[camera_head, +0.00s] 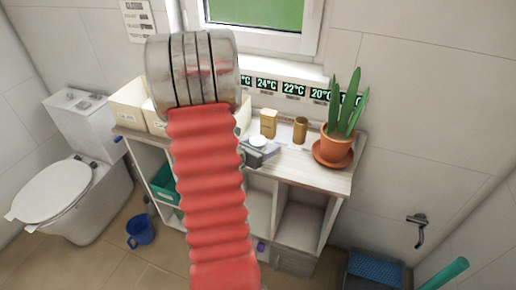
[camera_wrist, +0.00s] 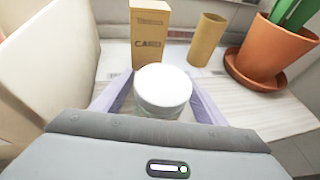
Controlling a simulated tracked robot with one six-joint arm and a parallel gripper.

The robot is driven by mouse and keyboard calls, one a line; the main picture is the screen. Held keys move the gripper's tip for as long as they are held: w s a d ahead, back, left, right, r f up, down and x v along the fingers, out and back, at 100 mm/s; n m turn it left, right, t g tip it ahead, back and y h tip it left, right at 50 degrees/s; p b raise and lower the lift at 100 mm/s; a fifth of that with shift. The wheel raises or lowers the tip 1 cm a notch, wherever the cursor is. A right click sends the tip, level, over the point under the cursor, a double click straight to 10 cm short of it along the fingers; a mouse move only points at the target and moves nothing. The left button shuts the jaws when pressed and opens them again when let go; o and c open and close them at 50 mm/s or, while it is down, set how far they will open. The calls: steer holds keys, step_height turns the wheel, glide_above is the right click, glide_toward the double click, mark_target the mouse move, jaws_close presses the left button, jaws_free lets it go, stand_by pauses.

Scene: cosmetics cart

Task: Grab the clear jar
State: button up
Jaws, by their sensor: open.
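The clear jar (camera_wrist: 163,92) has a round white lid and stands on the light wooden cart top in the wrist view. Its lower part is hidden behind the body of my gripper. In the head view its white lid (camera_head: 258,141) shows just beside my gripper (camera_head: 262,148). My gripper (camera_wrist: 156,97) is open, with one pale purple finger on each side of the jar. I cannot tell whether the fingers touch it.
A tan box (camera_wrist: 149,34) and a brown cylinder (camera_wrist: 207,40) stand behind the jar. A potted plant in a terracotta pot (camera_wrist: 269,52) is to the right. A cream bin (camera_wrist: 50,50) is close on the left. Bare cart top (camera_head: 318,180) lies at the front right.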

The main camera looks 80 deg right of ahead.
steer(key=shift+c, duration=0.5)
steer(key=c, duration=1.1)
steer(key=shift+r, duration=0.1)
step_height(320, 180, up, 10)
stand_by(0.3)
